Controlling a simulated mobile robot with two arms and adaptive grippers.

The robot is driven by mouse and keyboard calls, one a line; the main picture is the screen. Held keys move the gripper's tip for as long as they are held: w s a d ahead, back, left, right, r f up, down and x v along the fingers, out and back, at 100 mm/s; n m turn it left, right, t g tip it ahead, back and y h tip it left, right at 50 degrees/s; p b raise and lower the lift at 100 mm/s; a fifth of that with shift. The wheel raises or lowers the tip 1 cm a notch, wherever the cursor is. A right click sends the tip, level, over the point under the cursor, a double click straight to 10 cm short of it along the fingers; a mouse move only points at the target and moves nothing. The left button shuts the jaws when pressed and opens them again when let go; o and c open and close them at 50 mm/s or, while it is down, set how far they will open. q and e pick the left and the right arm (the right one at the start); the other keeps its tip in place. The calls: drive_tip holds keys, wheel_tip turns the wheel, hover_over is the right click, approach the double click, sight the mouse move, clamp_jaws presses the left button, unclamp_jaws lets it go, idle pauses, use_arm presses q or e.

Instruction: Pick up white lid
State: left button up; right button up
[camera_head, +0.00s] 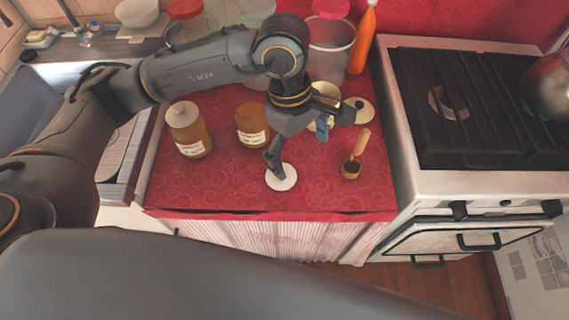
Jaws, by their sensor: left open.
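A flat, round white lid (284,183) lies on the red patterned oilcloth counter (225,190), near its front edge. My left gripper (298,149) is over the counter, its fingers apart and pointing down. One fingertip is at the lid's upper edge and covers part of it; I cannot tell whether it touches. The other finger is up and to the right, off the lid. A second pale round lid (365,112) with a dark knob lies farther back on the right. My right gripper is not in view.
An amber jar with a pale top (190,135) and a shorter amber jar (251,128) stand left of the gripper. A small brown scoop (351,168) with a wooden handle is to the right. Behind are clear containers and an orange bottle (364,40). The stove (480,185) borders the right.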

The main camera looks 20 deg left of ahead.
use_arm(q)
drive_tip(key=w+a+y, duration=0.2)
drive_tip(key=w+a, duration=0.1)
drive_tip(key=a, duration=0.1)
drive_tip(key=shift+t, duration=0.5)
drive_tip(key=f, duration=0.5)
drive_tip(key=f+p, duration=0.1)
drive_tip(key=f, duration=0.1)
drive_tip(key=shift+s+a+f, duration=0.15)
drive_tip(key=shift+s+f, duration=0.1)
drive_tip(key=f, duration=0.1)
drive_tip(key=f+p, duration=0.1)
drive_tip(key=f, duration=0.2)
drive_tip(key=shift+s+a+f, duration=0.25)
drive_tip(key=shift+f, duration=0.05)
drive_tip(key=shift+f+p, duration=0.3)
drive_tip(key=shift+f, duration=0.3)
drive_tip(key=c, duration=1.1)
drive_tip(key=shift+s, duration=0.1)
drive_tip(key=shift+c, duration=1.4)
drive_tip(key=shift+f, duration=0.1)
